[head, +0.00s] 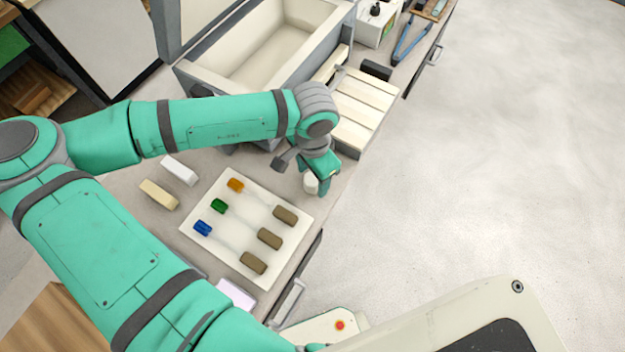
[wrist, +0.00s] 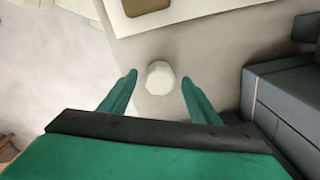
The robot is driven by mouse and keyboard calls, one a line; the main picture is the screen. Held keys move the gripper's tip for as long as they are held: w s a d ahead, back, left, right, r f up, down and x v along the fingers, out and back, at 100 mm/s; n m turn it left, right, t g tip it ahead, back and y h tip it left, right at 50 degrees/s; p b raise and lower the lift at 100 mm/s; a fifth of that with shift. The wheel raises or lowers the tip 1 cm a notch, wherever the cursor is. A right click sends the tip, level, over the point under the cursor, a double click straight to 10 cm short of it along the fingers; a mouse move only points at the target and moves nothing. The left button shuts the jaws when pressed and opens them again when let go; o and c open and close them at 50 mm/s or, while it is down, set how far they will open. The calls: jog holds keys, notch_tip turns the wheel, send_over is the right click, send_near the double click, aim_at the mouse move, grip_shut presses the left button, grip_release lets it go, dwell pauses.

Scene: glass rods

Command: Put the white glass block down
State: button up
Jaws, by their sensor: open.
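The white glass block (head: 311,184) is a small, pale, faceted piece at my gripper, right of the white board. In the wrist view the block (wrist: 160,78) shows a many-sided top and stands on the bench between my fingertips, with a gap on each side. My gripper (head: 317,186) is open around it; both green fingers (wrist: 159,80) show apart in the wrist view. In the head view part of the block is hidden by a finger.
A white board (head: 234,237) holds orange, green and blue pieces and several brown blocks. A white bar (head: 179,170) and a cream bar (head: 158,194) lie left of it. A grey open-topped box (head: 262,50) and a slatted wooden rack (head: 352,112) stand behind. The bench edge is close on the right.

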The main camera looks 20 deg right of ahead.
jog(key=shift+f, duration=0.95)
jog(key=c, duration=1.4)
jog(key=shift+o, duration=0.2)
